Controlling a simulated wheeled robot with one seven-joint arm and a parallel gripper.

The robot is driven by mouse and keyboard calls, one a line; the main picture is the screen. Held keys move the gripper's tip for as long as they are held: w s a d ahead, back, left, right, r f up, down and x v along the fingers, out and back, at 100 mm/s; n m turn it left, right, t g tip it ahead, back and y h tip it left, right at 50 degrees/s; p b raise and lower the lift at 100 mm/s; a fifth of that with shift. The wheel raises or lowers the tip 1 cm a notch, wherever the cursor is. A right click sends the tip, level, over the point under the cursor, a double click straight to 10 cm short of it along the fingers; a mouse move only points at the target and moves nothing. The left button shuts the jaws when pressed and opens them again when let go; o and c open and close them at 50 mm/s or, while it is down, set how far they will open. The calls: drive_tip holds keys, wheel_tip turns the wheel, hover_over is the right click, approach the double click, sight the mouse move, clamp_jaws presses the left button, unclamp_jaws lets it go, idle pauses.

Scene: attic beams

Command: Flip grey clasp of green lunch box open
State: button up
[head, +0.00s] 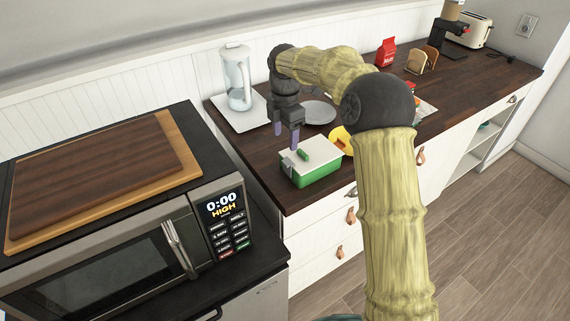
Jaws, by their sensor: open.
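The green lunch box (318,174) with a whitish lid (318,152) stands near the front edge of the dark wooden counter. A grey clasp (288,167) is on its left end, and a small green piece (303,154) lies on the lid. My gripper (287,141) points down with its purple fingers apart, above and behind the left part of the box. It looks empty. Whether a fingertip touches the box cannot be told from this view.
A microwave (110,240) with wooden boards on top stands at the left. Behind the box are a blender-like jug (236,78), a grey plate (319,112) and a yellow item (341,141). A red bag (386,53), bread and a toaster (475,30) are further right.

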sight(285, 163)
wheel_tip(285, 163, down, 12)
drive_tip(key=shift+r+p, duration=0.25)
drive_tip(key=shift+p, duration=0.1)
drive_tip(key=c, duration=1)
